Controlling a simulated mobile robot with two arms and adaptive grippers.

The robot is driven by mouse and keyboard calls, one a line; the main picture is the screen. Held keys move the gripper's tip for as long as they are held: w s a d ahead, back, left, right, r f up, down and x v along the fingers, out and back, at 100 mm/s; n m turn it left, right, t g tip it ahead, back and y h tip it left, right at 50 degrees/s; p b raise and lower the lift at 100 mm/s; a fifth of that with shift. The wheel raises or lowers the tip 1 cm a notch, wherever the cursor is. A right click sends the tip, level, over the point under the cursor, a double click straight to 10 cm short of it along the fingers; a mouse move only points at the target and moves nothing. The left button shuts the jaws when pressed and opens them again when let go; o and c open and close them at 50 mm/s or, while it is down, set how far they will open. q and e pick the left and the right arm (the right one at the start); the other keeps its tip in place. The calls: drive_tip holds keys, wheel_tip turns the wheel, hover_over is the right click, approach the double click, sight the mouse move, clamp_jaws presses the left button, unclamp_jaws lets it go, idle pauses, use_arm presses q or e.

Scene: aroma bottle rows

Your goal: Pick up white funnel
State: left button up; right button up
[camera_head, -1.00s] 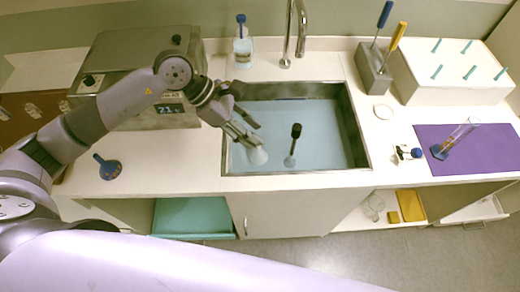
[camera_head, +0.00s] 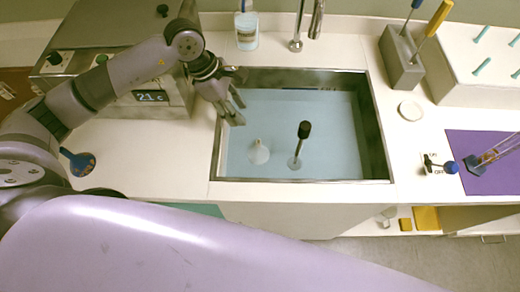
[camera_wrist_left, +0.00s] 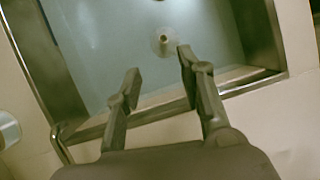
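The white funnel (camera_head: 259,153) stands in the sink, left of a black-topped stick (camera_head: 303,131), its narrow end up. It also shows beyond my fingertips in the left wrist view (camera_wrist_left: 163,43). My left gripper (camera_head: 233,113) is over the left part of the sink, up and left of the funnel in the head view and apart from it. In the left wrist view, its two fingers (camera_wrist_left: 158,64) are spread with nothing between them. My right gripper is out of view.
The sink's metal rim (camera_head: 300,181) surrounds the funnel. A faucet (camera_head: 297,42) and a bottle (camera_head: 247,30) stand behind. A steel device (camera_head: 120,65) is on the left, with a blue funnel (camera_head: 80,163) on the counter. A purple mat (camera_head: 485,185) lies right.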

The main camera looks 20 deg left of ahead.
sight(257, 141)
use_arm(q)
drive_tip(key=p+x, duration=0.1)
drive_tip(key=x, duration=0.2)
drive_tip(key=p+x, duration=0.1)
drive_tip(key=x, duration=0.3)
drive_tip(key=p+x, duration=0.1)
drive_tip(key=x, duration=0.3)
drive_tip(key=shift+s+d, duration=0.1)
drive_tip(key=shift+s, duration=0.15)
drive_tip(key=shift+f, duration=0.15)
drive_tip(key=p+x, duration=0.1)
drive_tip(key=x, duration=0.1)
drive_tip(key=p+x, duration=0.1)
drive_tip(key=x, duration=0.1)
drive_tip(key=shift+a+f, duration=0.2)
drive_tip(key=shift+d+f, duration=0.1)
drive_tip(key=shift+f, duration=0.2)
clamp_jaws()
